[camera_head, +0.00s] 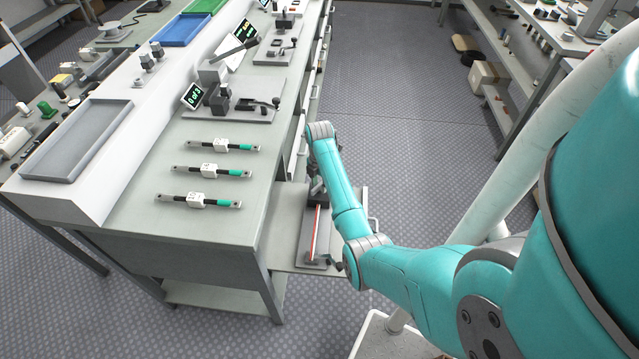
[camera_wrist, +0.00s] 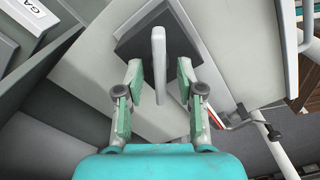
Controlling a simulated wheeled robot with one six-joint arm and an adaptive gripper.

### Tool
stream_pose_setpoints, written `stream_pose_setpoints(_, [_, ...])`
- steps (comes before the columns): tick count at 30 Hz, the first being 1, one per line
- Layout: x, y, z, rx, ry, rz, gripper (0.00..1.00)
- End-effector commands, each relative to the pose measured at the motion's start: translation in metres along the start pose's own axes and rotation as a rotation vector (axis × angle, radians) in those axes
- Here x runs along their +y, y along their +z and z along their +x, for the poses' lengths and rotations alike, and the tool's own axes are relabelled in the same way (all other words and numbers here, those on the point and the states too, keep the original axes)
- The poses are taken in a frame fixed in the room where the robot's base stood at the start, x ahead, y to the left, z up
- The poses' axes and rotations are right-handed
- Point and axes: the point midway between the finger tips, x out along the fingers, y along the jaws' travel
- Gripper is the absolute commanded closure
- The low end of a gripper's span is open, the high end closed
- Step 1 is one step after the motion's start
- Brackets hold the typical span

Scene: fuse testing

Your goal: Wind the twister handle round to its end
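The twister handle appears to be the pale grey bar (camera_wrist: 159,60) in the wrist view. It stands over a dark grey square block (camera_wrist: 188,36) on a light surface. My gripper (camera_wrist: 159,82) is open, with one green-padded finger on each side of the bar. Gaps show between the bar and both fingers, so they do not appear to touch it. In the head view my arm reaches down beside the bench, and its wrist and a lower fixture overlap. The handle and fingertips cannot be made out there.
A grey fixture plate with a red strip (camera_head: 315,232) sits on a low shelf beside the bench. Three fuses, one of them the nearest fuse (camera_head: 199,200), lie on the bench top (camera_head: 235,170). A dark-knobbed lever (camera_wrist: 273,133) is right of my gripper. Open floor lies beyond.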

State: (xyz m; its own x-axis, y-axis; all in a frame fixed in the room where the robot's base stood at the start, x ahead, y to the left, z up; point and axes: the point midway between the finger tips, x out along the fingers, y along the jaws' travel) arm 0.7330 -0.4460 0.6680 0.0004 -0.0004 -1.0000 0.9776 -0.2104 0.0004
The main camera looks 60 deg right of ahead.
Motion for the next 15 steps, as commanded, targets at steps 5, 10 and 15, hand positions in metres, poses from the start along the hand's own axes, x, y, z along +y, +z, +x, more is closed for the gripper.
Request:
stream_pose_setpoints(5, [-0.0001, -0.0001, 0.0, 0.0, 0.0, 0.0, 0.7])
stream_pose_setpoints(10, [-0.0001, -0.0001, -0.0001, 0.0, 0.0, 0.0, 1.0])
stream_pose_setpoints(15, [-0.0001, -0.0001, -0.0001, 0.0, 0.0, 0.001, 1.0])
